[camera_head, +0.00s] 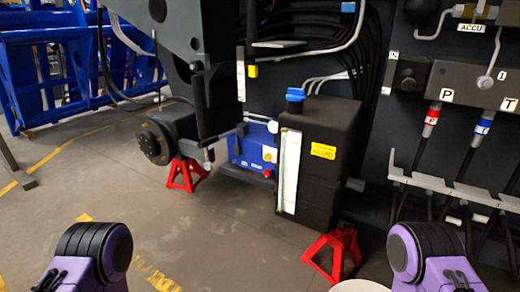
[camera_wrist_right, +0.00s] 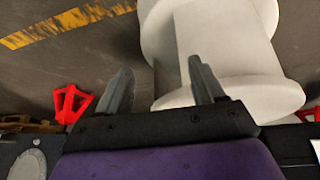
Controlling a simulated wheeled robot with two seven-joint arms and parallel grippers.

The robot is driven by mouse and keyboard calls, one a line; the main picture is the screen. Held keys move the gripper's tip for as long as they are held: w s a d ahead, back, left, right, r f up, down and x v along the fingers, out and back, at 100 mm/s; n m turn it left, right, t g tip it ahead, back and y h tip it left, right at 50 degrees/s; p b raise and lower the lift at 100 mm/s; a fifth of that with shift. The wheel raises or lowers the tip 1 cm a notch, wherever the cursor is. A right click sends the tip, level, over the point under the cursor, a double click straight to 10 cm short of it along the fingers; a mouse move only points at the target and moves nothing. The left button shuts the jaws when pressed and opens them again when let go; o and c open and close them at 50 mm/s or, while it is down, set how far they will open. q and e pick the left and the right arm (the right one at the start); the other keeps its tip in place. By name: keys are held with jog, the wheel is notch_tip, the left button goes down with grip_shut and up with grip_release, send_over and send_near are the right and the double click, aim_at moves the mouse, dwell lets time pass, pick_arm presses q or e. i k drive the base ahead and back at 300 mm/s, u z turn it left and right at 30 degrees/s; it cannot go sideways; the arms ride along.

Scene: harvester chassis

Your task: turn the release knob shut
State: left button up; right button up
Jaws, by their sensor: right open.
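A grey valve block (camera_head: 450,80) is on the dark chassis panel at the right of the head view. A round black knob (camera_head: 407,77) sits at its left end, and a small metal lever with a round base (camera_head: 485,82) sits at its right. I cannot tell for sure which is the release knob, nor how far either is turned. My right gripper (camera_wrist_right: 161,75) is open and empty in the right wrist view, pointing at the floor area far from the block. My left gripper is not seen; only purple arm links show at the bottom of the head view.
A white spool-shaped object (camera_wrist_right: 222,45) stands close by the right gripper's fingers. Red jack stands (camera_head: 187,174) (camera_head: 335,252) stand under the chassis. A black tank with a blue cap (camera_head: 295,94) is left of the panel. Hoses hang below the block.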

aim_at(268, 173)
jog(key=k, duration=0.5)
jog(key=u, duration=1.45)
jog(key=i, duration=1)
jog(key=z, duration=3)
jog(key=i, duration=0.5)
jog(key=z, duration=0.05)
